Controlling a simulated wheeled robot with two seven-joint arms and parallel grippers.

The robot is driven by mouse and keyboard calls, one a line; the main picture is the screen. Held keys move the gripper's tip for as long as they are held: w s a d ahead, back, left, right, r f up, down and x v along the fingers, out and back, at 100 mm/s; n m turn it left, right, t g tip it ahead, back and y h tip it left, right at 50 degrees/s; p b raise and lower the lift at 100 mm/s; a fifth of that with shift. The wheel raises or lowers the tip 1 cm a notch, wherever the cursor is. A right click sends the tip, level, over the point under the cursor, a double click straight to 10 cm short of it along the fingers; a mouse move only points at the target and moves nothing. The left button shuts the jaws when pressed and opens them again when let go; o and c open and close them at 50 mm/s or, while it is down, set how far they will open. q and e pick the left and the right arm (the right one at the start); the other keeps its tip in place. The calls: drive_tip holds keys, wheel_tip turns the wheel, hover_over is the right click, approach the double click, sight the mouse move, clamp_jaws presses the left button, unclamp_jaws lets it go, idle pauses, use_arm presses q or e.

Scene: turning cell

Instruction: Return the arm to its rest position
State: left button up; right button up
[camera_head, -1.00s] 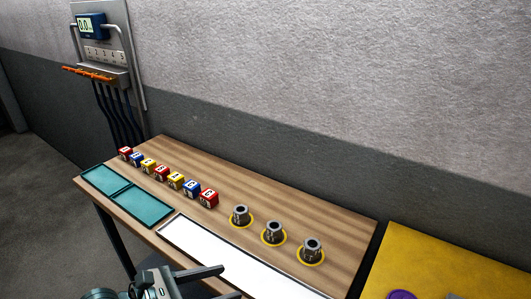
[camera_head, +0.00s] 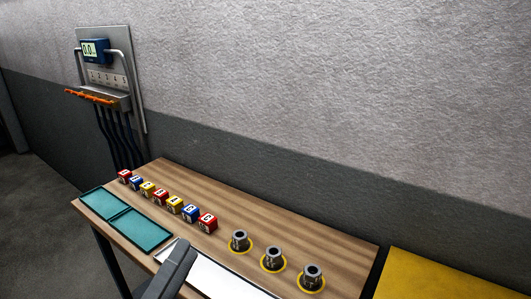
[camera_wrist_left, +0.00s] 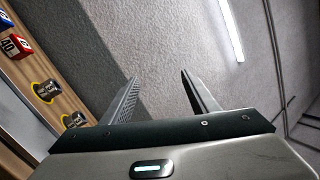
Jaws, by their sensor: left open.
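My left gripper (camera_head: 178,266) shows at the bottom edge of the head view as a dark grey part in front of the white strip on the bench; most of it is out of frame. In the left wrist view my left gripper (camera_wrist_left: 158,78) has its two fingers wide apart, with nothing between them. Its fingers point toward a grey wall, with the bench to the left in that view. My right gripper is not in view.
A wooden bench (camera_head: 330,252) holds a row of coloured numbered blocks (camera_head: 174,205), two teal trays (camera_head: 138,230), a white strip (camera_head: 220,278) and three metal sleeves (camera_head: 273,257) on yellow rings. A gauge panel (camera_head: 107,70) hangs on the wall. A yellow surface (camera_head: 435,278) is at right.

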use_arm(q)
drive_tip(key=w+a+f+n+y, duration=0.1)
drive_tip(key=a+f+n+y, duration=0.7)
drive_tip(key=a+n+y, duration=0.55)
drive_tip(key=s+f+n+g, duration=0.5)
drive_tip(key=f+n+g, duration=0.3)
drive_tip(key=f, duration=0.6)
drive_tip(key=s+d+f+n+g+h, duration=0.1)
drive_tip(key=s+d+f+n+g, duration=0.2)
drive_tip(key=s+f, duration=0.5)
drive_tip(key=s+d+f+n+g+h, duration=0.1)
drive_tip(key=s+d+f+g+h, duration=0.15)
drive_tip(key=s+f+g, duration=0.55)
drive_tip(key=s+d+f+t, duration=0.1)
drive_tip(key=s+f, duration=0.2)
drive_tip(key=f, duration=2.3)
drive_tip(key=s+a+f+g+b, duration=0.1)
drive_tip(key=s+a+f, duration=0.2)
drive_tip(key=s+f, duration=1.5)
drive_tip(key=shift+s+f+m+y+b, duration=0.3)
drive_tip(key=shift+f+m+y+b, duration=0.15)
drive_tip(key=shift+f, duration=0.4)
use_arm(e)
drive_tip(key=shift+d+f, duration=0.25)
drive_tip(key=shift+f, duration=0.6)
